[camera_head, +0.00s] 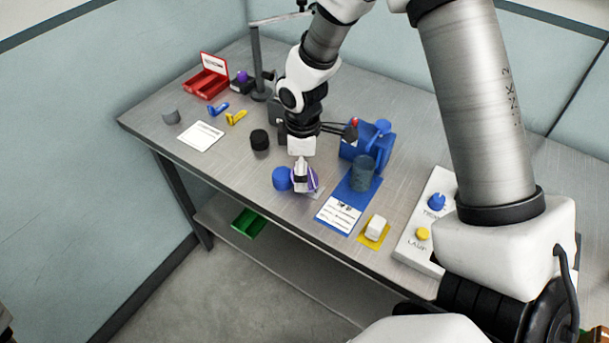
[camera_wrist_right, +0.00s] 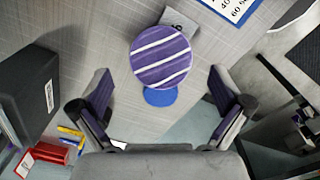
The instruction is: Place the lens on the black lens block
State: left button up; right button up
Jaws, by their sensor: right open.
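A round purple disc with white stripes, which looks like the lens, shows in the wrist view (camera_wrist_right: 160,55) and partly behind the gripper in the head view (camera_head: 313,180). A blue cylinder (camera_head: 281,179) is beside it at its left and shows past the disc's lower edge in the wrist view (camera_wrist_right: 160,97). The black lens block (camera_head: 259,140) is a short black cylinder standing farther back and left on the table. My right gripper (camera_head: 302,185) points down at the disc. Its fingers (camera_wrist_right: 158,80) are open to either side, with gaps to the disc. My left gripper is not in view.
A blue stand (camera_head: 382,140) with a dark cylinder (camera_head: 362,174) is at the right. A white block (camera_head: 376,227) on yellow and a white knob panel (camera_head: 424,235) are nearer. The front-left table is clear.

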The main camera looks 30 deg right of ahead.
aim_at(313, 180)
notch_tip(313, 180, down, 3)
jog(key=shift+s+r, duration=0.15)
jog(key=shift+r, duration=0.05)
jog(key=shift+d+f, duration=0.1)
jog(key=shift+f, duration=0.05)
jog(key=c, duration=1.1)
